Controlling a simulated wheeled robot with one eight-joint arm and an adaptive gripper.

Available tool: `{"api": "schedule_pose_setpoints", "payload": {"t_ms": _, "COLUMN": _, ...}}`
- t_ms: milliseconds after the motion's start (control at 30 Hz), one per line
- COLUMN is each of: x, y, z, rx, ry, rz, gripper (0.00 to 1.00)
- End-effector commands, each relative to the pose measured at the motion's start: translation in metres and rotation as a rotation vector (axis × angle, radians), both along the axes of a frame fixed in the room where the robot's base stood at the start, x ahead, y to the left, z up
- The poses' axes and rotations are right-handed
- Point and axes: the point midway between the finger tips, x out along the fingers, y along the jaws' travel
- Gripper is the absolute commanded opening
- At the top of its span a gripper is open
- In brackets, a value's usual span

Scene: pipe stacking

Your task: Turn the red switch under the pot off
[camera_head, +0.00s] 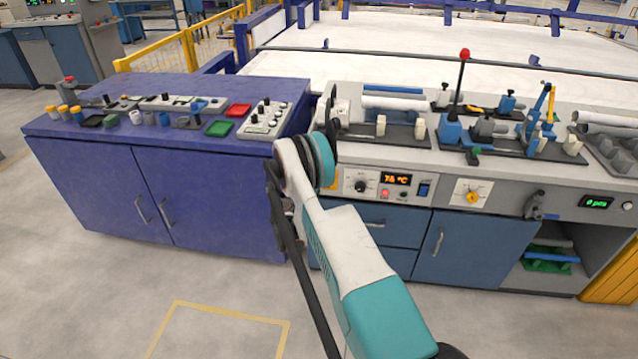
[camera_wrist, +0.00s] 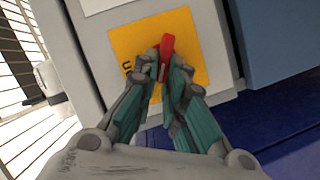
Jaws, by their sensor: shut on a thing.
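The red switch (camera_wrist: 167,46) shows in the wrist view as a small red lever in front of a yellow plate (camera_wrist: 185,30) on a grey panel. My gripper (camera_wrist: 164,72) is shut on the switch, with its two teal-and-grey fingers on either side of the lever's lower part. The red upper end sticks out beyond the fingertips. In the head view my arm hides the switch and most of my gripper. I cannot clearly make out a pot in either view.
A blue cabinet (camera_head: 165,195) with small parts on top stands at the left. The grey workbench (camera_head: 575,208) at the right carries pipes and fixtures. Its front panel has a temperature display (camera_head: 397,180) and a yellow knob (camera_head: 472,196). The floor in front is clear.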

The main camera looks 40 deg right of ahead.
Motion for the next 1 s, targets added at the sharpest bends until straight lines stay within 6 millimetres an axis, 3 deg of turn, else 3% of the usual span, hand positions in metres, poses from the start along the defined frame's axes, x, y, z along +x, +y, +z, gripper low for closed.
{"api": "schedule_pose_setpoints", "payload": {"t_ms": 400, "x": 0.0021, "y": 0.0027, "z": -0.0068, "rx": -0.15, "ry": 0.177, "rz": 0.002, "gripper": 0.0}}
{"api": "schedule_pose_setpoints", "payload": {"t_ms": 1000, "x": 0.0021, "y": 0.0027, "z": -0.0077, "rx": -0.183, "ry": 0.216, "rz": 0.001, "gripper": 0.0}}
